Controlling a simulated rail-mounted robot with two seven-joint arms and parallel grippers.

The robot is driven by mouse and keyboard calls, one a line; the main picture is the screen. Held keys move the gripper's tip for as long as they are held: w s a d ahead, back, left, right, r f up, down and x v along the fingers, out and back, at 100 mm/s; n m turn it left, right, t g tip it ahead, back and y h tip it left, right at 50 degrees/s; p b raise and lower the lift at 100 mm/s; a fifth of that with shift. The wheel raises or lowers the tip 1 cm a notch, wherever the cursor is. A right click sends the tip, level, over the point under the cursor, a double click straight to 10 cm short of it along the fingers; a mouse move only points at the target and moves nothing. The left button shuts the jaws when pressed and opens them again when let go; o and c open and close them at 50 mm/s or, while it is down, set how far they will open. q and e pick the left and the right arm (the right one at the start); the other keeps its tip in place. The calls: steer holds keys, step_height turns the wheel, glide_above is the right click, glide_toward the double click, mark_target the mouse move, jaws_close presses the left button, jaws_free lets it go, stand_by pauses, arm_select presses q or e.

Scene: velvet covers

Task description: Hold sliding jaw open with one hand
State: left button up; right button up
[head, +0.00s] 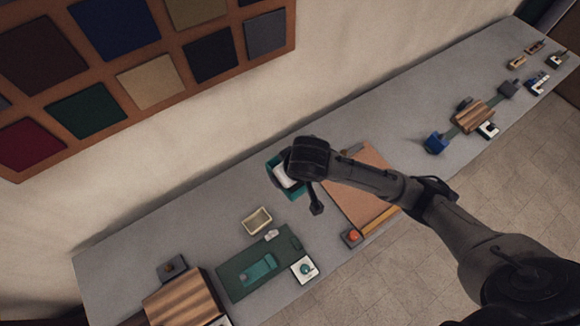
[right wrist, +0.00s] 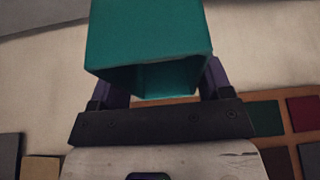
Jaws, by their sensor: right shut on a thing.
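My right gripper (right wrist: 160,82) is shut on a teal, hollow, box-like piece (right wrist: 148,35), with one finger on each side of it. In the head view the teal piece (head: 272,165) shows beside my right wrist, with something white at its opening; the wrist hides part of it. A dark green base (head: 232,280) with a teal block (head: 258,268) on it lies on the grey bench; I cannot tell if this block is the sliding jaw. My left gripper is not in view.
On the grey bench (head: 120,265) stand a cream tray (head: 257,221), a white box with a teal button (head: 304,269), a red-button box (head: 352,237) and a tan board (head: 365,165). A striped wooden block (head: 180,300) is at the front left. Fabric swatches hang on the wall.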

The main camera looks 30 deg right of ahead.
arm_select(q)
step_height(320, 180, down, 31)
steer(key=b, duration=2.9)
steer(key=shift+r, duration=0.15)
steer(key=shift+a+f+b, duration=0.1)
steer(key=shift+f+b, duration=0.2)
steer(key=shift+b, duration=0.15)
arm_select(e)
steer(key=s+a+f+n+g+y, duration=0.1)
steer(key=f+n, duration=0.4)
steer(key=f, duration=0.8)
steer(key=s+a+f+n+g+y, duration=0.1)
steer(key=s+a+f+n, duration=0.3)
steer(key=f, duration=1)
steer(key=s+a+f+n+g+y, duration=0.2)
steer(key=a+f+n, duration=0.3)
steer(key=f, duration=0.8)
steer(key=s+n, duration=0.1)
steer(key=n, duration=0.2)
steer(key=shift+a+f+g, duration=0.3)
steer(key=shift+a, duration=0.05)
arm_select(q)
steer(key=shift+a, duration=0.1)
arm_select(e)
steer(key=shift+s, duration=0.1)
